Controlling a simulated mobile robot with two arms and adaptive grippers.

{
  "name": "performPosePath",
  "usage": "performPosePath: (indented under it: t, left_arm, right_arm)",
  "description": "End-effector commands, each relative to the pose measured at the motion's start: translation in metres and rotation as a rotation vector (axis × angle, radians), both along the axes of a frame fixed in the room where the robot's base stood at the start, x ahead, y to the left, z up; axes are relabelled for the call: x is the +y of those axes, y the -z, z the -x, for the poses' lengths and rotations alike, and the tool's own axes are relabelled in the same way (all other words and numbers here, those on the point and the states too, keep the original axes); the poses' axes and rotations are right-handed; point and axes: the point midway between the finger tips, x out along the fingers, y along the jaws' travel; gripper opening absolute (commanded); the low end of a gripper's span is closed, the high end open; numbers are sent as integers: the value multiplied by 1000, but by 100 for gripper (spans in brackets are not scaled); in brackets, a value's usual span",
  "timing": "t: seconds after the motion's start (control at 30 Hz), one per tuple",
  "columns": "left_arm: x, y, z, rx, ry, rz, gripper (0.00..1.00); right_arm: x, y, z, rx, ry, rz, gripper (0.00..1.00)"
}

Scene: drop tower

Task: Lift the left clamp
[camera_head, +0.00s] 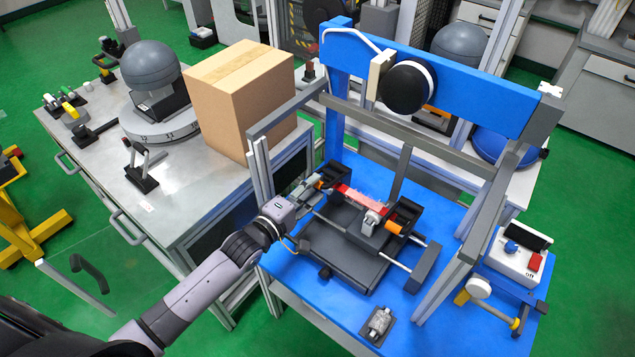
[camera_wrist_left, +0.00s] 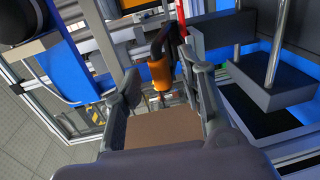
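The left clamp (camera_head: 327,176) is a dark part at the left end of the sliding fixture on the blue drop tower base. In the left wrist view a black lever with an orange grip (camera_wrist_left: 160,73), seemingly this clamp's, stands between and beyond the finger pads. My left gripper (camera_head: 308,189) reaches in from the left, close beside the clamp, and partly covers it. Its fingers (camera_wrist_left: 166,88) are spread apart, with nothing seen pinched. The right clamp (camera_head: 394,226) has an orange grip too. A red strip (camera_head: 350,197) lies between the clamps. My right gripper is out of view.
The blue tower frame (camera_head: 440,76) with a black round weight (camera_head: 406,88) stands above the fixture. Grey posts and rails surround it. A cardboard box (camera_head: 238,95) sits on the metal table to the left. A control box (camera_head: 518,258) is at the right.

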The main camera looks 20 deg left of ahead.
Motion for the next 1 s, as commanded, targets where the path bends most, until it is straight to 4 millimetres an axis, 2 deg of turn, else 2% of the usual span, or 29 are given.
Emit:
performPosePath:
  t: [0.1, 0.2, 0.57, 1.0]
  left_arm:
    - [-5, 1, -15, -1, -1, -1, 37]
    - [-8, 2, -22, -1, 0, 0, 37]
    - [-10, 3, -26, 0, 0, -1, 37]
    - [-9, 3, -26, 0, 0, -1, 8]
  right_arm:
    - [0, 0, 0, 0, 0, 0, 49]
    - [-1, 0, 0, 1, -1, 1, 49]
    - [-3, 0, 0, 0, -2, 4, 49]
    - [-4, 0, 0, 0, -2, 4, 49]
